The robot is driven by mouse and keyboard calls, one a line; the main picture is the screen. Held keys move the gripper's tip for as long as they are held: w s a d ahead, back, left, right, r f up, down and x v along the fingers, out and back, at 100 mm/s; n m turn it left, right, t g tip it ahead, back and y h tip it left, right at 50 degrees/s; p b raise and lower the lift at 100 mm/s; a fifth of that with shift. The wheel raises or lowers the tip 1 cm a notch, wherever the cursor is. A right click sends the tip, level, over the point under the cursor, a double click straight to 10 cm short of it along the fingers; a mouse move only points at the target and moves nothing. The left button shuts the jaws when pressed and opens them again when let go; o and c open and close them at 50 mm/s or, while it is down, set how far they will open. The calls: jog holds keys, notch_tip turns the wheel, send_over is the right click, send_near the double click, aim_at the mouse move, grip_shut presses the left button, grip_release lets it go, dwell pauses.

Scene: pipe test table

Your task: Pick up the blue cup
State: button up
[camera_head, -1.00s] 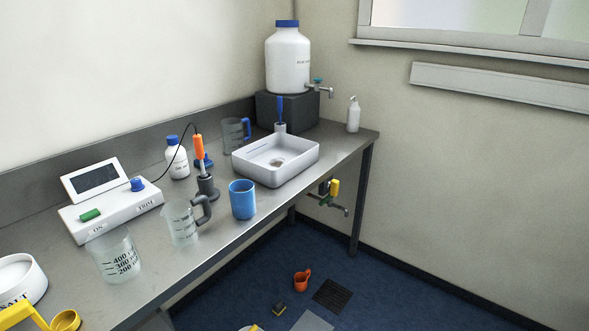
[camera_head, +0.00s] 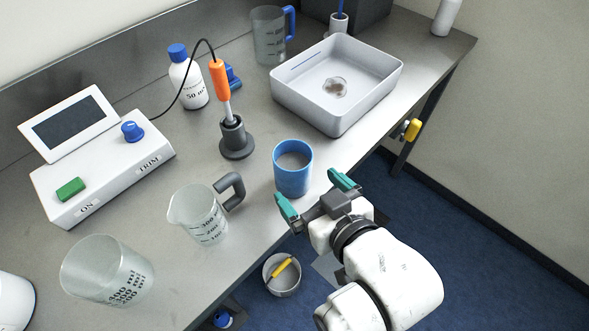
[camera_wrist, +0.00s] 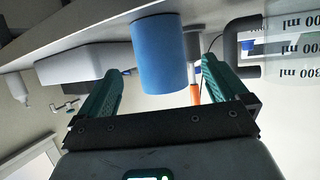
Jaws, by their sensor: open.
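The blue cup (camera_head: 293,170) stands upright near the front edge of the metal table (camera_head: 190,270). My gripper (camera_head: 315,188) is open and empty at the table's front edge, just in front of the cup, with its teal fingers pointing toward it. In the wrist view, which looks upside down, the cup (camera_wrist: 160,55) appears ahead between the two spread fingers of my gripper (camera_wrist: 158,85). I cannot tell from this view whether the fingertips reach beside the cup.
A measuring jug with a grey handle (camera_head: 205,213) stands left of the cup. A probe stand (camera_head: 236,140) and white basin (camera_head: 335,85) are behind it. A clear beaker (camera_head: 108,272) and white meter (camera_head: 105,165) are further left. A bowl (camera_head: 281,275) is below the table edge.

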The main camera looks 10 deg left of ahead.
aim_at(286, 164)
jog(key=x, duration=0.7)
jog(key=shift+w+a+f, duration=0.1)
jog(key=shift+w+a, duration=0.1)
jog(key=shift+w, duration=0.05)
jog(key=c, duration=1.5)
